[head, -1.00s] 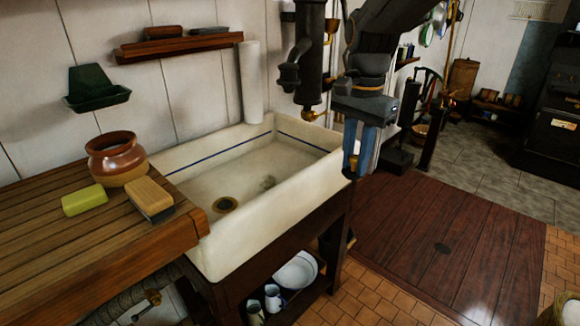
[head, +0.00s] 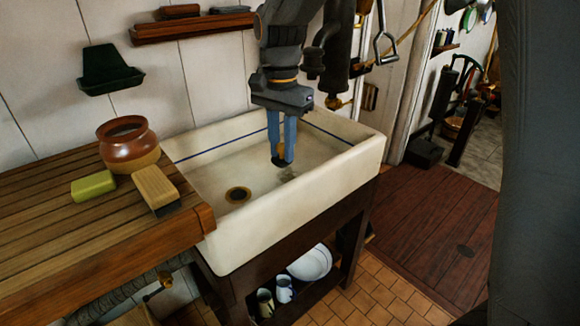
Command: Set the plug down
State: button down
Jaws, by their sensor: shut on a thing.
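My gripper (head: 283,152) points straight down over the basin of the white sink (head: 300,206), towards its back. Its blue fingers are shut on the plug (head: 278,162), a small dark piece that shows at the fingertips. The fingers hide part of the plug. It is low in the basin, but I cannot tell whether it touches the sink floor. The brass drain (head: 238,195) lies in the sink floor, to the left of and nearer than the plug. The drain is uncovered.
A wooden counter (head: 90,235) adjoins the sink's left side. On it stand a brown pot (head: 128,147), a green sponge (head: 93,186) and a brush (head: 155,188). Dark pump parts (head: 335,60) stand behind the sink. The sink floor around the drain is clear.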

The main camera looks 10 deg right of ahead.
aim_at(282, 145)
jog(key=shift+f+p, duration=0.75)
jog(key=shift+f, duration=2.85)
jog(key=shift+f, duration=0.1)
jog(key=c, duration=1.5)
grip_release()
jog(key=shift+s, duration=0.1)
jog(key=shift+c, duration=0.2)
notch_tip(282, 145, up, 12)
jog(key=shift+r+b, duration=0.1)
jog(key=shift+b, duration=1)
jog(key=s+d+f+n+t, duration=0.1)
jog(key=s+d+f+n, duration=0.7)
jog(key=s+d+f, duration=0.6)
jog(key=shift+s+d+f, duration=0.35)
jog(key=shift+s+f, duration=0.25)
